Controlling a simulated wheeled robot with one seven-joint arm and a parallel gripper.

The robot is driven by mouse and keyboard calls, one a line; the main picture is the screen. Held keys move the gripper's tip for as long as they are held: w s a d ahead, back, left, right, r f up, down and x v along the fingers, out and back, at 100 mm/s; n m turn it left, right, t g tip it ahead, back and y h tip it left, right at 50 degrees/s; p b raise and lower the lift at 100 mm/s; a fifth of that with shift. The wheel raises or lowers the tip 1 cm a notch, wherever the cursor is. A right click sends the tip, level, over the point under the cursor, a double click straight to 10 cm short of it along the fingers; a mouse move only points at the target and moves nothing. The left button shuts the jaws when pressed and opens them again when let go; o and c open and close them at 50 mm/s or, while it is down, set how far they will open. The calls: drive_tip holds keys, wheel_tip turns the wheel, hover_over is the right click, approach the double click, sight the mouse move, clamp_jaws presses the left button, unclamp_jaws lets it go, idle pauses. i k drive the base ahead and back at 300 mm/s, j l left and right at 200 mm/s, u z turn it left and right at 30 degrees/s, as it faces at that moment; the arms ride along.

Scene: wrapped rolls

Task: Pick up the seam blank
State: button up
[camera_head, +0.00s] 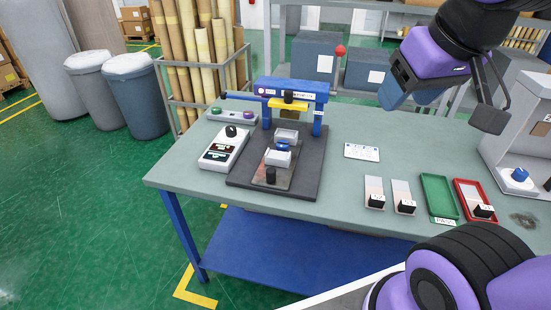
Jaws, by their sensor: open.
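Two flat pale strips, the left one (375,193) and the right one (403,197), lie side by side on the grey-green table (345,185). Each has a black block with a small label at its near end. A similar strip (482,198) lies in the red tray (463,188). These look like the blanks, but the labels are too small to tell which is the seam blank. My gripper (491,112) is open and empty, up at the right, above and apart from the table. Its fingers are partly seen edge-on.
A green tray (436,180) lies empty beside the red one. A blue-framed press (290,90) stands on a dark base (310,160), with a control box (224,148) to its left. A white housing (519,185) stands at the right. A white card (361,152) lies mid-table.

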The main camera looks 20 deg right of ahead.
sight(374, 199)
drive_tip(key=k+l, duration=0.1)
drive_tip(key=l, duration=0.3)
drive_tip(key=k+l, duration=0.15)
drive_tip(key=l, duration=0.25)
drive_tip(key=k+l, duration=0.1)
drive_tip(key=l, duration=0.35)
